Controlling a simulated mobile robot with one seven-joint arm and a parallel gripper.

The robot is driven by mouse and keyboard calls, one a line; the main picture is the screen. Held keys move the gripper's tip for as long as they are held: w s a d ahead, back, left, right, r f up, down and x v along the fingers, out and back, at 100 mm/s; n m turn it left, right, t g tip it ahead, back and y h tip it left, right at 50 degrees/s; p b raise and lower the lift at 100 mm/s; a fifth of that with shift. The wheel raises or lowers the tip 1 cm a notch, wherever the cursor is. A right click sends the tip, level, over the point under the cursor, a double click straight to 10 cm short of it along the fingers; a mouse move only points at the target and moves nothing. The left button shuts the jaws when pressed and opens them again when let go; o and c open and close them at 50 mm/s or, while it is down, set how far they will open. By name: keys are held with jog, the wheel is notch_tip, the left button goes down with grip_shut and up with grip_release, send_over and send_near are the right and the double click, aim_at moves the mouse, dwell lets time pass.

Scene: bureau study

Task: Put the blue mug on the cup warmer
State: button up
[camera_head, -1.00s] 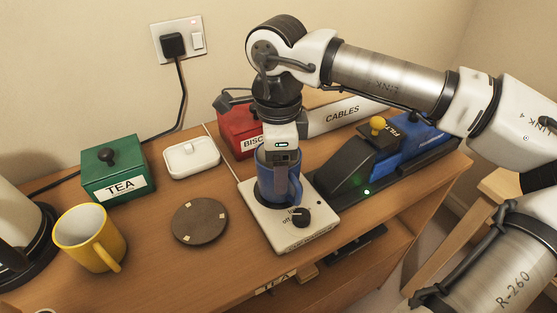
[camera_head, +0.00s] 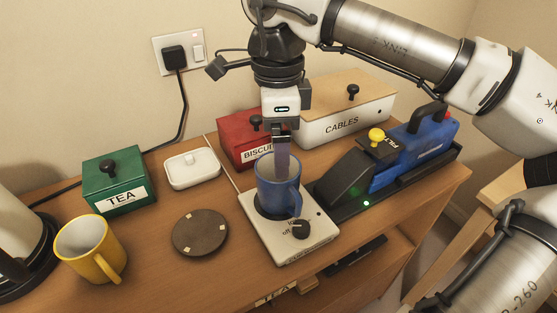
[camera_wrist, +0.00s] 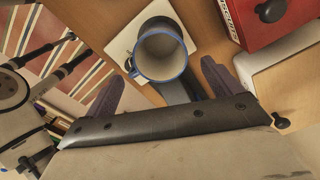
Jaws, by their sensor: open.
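The blue mug (camera_head: 278,186) stands upright on the dark round plate of the white cup warmer (camera_head: 318,232). The warmer has a black knob (camera_head: 300,229) at its front. My gripper (camera_head: 282,152) is just above the mug's back rim, pointing down, open and holding nothing. In the wrist view the mug (camera_wrist: 160,52) is empty, and it sits ahead of my two spread fingers (camera_wrist: 162,92), clear of them. Part of the warmer (camera_wrist: 122,45) shows around the mug there.
A red BISCUITS box (camera_head: 240,140) and white CABLES box (camera_head: 345,122) stand behind. A blue tool (camera_head: 415,152) lies at right.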

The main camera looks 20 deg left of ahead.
jog(key=shift+r, duration=2.2)
jog(key=shift+c, duration=0.3)
